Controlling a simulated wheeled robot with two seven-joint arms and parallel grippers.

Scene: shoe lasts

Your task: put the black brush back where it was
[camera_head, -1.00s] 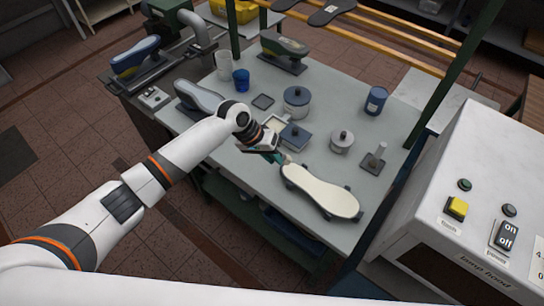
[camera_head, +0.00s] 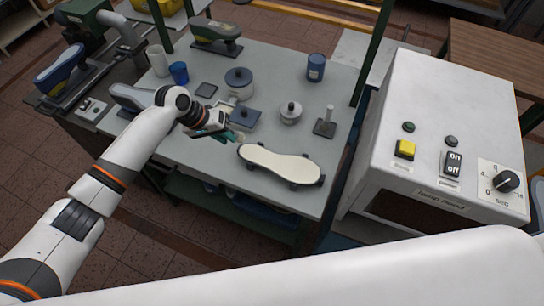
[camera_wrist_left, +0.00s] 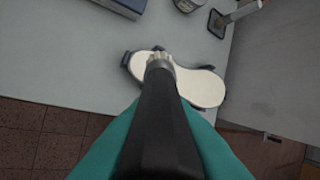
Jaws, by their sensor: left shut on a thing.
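My left gripper (camera_head: 226,135) has teal fingers and is shut on the black brush. In the left wrist view the brush (camera_wrist_left: 160,125) shows as a long black handle between the teal fingers (camera_wrist_left: 160,150), with pale bristles at its far end. The bristle end overlaps the heel-side end of the cream shoe sole (camera_wrist_left: 205,88) in that view; I cannot tell whether it touches. In the head view the sole (camera_head: 280,165) lies on the grey table, just right of the gripper. The brush is mostly hidden there. My right gripper is out of view.
The white lamp hood machine (camera_head: 450,110) stands at right.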

